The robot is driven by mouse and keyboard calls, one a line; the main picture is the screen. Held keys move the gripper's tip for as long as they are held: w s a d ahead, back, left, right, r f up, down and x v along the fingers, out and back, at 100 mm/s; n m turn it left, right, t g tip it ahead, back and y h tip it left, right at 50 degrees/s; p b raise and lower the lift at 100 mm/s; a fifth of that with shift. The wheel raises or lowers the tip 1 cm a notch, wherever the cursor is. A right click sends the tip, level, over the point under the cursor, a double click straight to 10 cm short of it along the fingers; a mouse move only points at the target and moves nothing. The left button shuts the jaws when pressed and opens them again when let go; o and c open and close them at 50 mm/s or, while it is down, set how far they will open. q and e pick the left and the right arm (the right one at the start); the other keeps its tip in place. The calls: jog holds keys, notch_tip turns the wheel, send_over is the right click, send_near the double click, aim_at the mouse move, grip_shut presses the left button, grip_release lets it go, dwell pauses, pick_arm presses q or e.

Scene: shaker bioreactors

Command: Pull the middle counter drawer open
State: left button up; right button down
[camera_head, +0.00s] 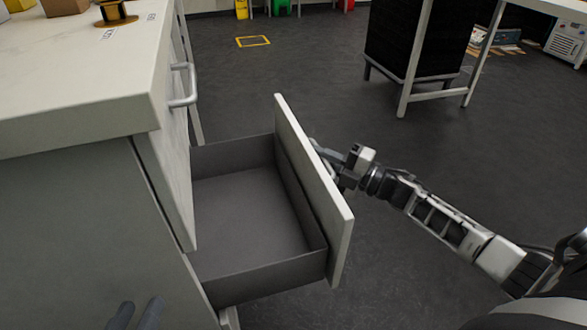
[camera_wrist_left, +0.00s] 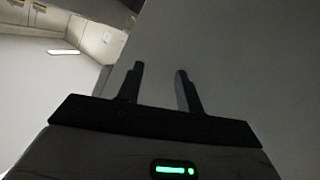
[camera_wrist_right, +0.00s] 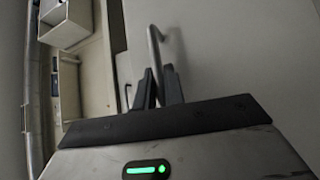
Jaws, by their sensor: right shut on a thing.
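The middle counter drawer (camera_head: 250,205) stands pulled out of the counter, and its empty grey inside shows in the head view. Its pale front panel (camera_head: 315,190) faces right. My right gripper (camera_head: 330,165) is at the outer side of this panel, partly hidden by it. In the right wrist view the right gripper (camera_wrist_right: 158,78) is shut on the drawer's bar handle (camera_wrist_right: 155,45). My left gripper (camera_head: 136,314) shows at the bottom left of the head view, beside the counter's grey side. In the left wrist view the left gripper (camera_wrist_left: 158,80) has its fingers apart, with nothing between them.
The upper drawer (camera_head: 175,160) is shut, with its own handle (camera_head: 186,85). The white counter top (camera_head: 80,90) holds a spool (camera_head: 116,14) and boxes at the back. The dark floor (camera_head: 290,60) beyond the open drawer is clear. A table with a black cabinet (camera_head: 415,40) stands farther back.

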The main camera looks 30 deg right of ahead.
pick_arm(q)
jog(key=shift+s+d+r+n+t+h+b, duration=0.1)
jog(key=shift+d+r+n+t+h+b, duration=0.2)
jog(key=shift+r+b, duration=0.25)
pick_arm(e)
jog(key=shift+s+d, duration=0.2)
jog(key=shift+d, duration=0.65)
jog(key=shift+s+d, duration=0.15)
jog(key=shift+d, duration=0.75)
jog(key=shift+s+d, duration=0.2)
jog(key=shift+d, duration=0.65)
jog(key=c, duration=1.5)
grip_release()
pick_arm(q)
jog(key=shift+f, duration=0.1)
jog(key=shift+a, duration=0.1)
jog(key=p, duration=0.1)
jog(key=m+y+p, duration=0.1)
jog(key=shift+s+a+f+g+p, duration=0.15)
jog(key=shift+a+f+g+p, duration=0.15)
jog(key=shift+a+f+g, duration=0.1)
pick_arm(e)
jog(key=v, duration=1.6)
